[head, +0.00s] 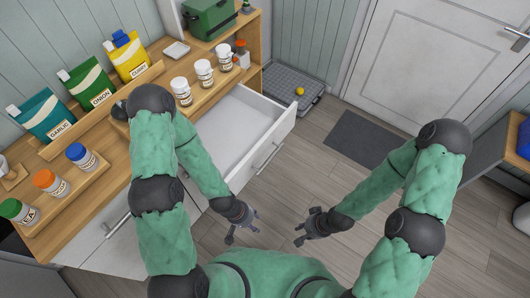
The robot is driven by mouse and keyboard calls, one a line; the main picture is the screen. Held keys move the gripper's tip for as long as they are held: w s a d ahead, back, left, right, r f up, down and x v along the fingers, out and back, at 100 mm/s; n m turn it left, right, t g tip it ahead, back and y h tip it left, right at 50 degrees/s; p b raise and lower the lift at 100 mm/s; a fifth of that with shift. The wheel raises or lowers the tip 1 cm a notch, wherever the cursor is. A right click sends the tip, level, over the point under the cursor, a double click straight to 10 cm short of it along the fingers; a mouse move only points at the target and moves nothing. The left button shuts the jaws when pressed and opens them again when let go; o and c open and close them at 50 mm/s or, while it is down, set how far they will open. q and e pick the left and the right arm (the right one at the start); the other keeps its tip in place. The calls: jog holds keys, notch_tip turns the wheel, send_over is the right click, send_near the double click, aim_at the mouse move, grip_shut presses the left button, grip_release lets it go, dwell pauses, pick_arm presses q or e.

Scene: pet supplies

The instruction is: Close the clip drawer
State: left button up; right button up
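An open white drawer (240,130) with a bar handle (268,158) on its front sticks out of the wooden cabinet (80,213). The visible part of its inside looks empty; my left arm hides its near side. I cannot read a label that marks it as the clip drawer. My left gripper (243,234) is below the drawer front in the picture, apart from the handle, with its fingers spread and empty. My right gripper (299,234) is to the right of it over the floor, also open and empty.
Bags, white jars (204,72) and capped bottles (81,157) stand on the cabinet top. A closed drawer handle (117,226) shows at the left. The floor before the drawer is clear.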

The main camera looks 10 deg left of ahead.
pick_arm(q)
jog(key=d+m, duration=0.1)
jog(key=d+m+g, duration=0.1)
jog(key=shift+s+d+r+m, duration=0.15)
jog(key=shift+d+r+m, duration=0.1)
jog(key=shift+d+m, duration=0.05)
grip_shut()
jog(key=m+t+y+b, duration=0.2)
jog(key=m+t+y, duration=0.3)
jog(key=m+y, duration=1.25)
send_near(247, 175)
jog(key=a+m+h+b, duration=0.1)
jog(key=a+m+h, duration=0.1)
jog(key=a, duration=0.1)
jog(key=w+a+m+h+b, duration=0.1)
jog(key=a+m+h, duration=0.2)
jog(key=shift+w+f+m, duration=0.2)
jog(key=shift+m, duration=0.05)
